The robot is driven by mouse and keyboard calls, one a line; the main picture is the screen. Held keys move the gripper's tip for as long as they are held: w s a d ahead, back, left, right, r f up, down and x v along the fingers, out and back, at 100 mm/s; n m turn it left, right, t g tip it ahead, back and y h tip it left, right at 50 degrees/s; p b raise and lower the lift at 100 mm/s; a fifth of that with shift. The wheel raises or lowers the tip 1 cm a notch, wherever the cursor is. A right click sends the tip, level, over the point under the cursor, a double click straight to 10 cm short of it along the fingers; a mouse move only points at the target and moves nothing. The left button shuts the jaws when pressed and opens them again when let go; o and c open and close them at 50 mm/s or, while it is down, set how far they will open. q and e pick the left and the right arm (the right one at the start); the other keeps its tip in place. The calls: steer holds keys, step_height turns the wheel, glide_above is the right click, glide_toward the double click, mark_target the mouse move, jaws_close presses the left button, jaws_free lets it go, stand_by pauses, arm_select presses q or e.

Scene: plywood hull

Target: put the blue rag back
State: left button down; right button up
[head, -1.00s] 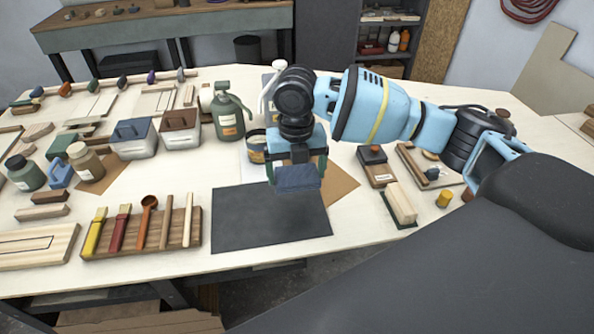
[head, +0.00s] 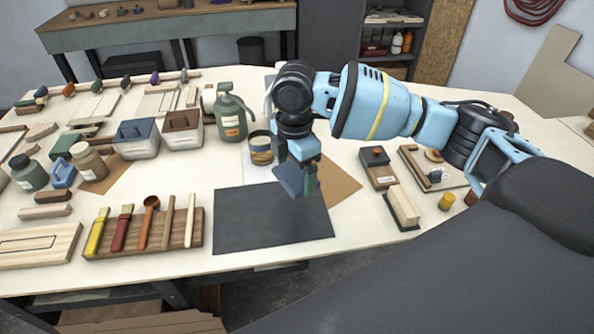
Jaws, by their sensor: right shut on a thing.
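My right gripper (head: 303,180) is shut on the blue rag (head: 288,177), a dark blue folded piece. It holds the rag over the far right edge of the dark grey mat (head: 270,222) and beside a brown sheet (head: 337,185). The gripper's fingers hide part of the rag. Whether the rag touches the surface below, I cannot tell. My left gripper is not in view.
A wooden rack with brushes and a spoon (head: 184,243) lies left of the mat. The mat is bare.

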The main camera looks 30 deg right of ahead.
steer(key=m, duration=0.5)
steer(key=shift+a+r+m, duration=0.2)
steer(key=shift+r+m, duration=0.05)
steer(key=shift+m, duration=0.15)
steer(key=m, duration=0.3)
steer(key=shift+a+r+m, duration=0.1)
steer(key=shift+r+m, duration=0.05)
steer(key=shift+m, duration=0.15)
steer(key=m, duration=0.5)
steer(key=shift+a+r, duration=0.2)
steer(key=shift+r, duration=0.05)
steer(key=m, duration=0.4)
steer(key=shift+a+r+m, duration=0.1)
steer(key=shift+r+m, duration=0.05)
steer(key=shift+m, duration=0.15)
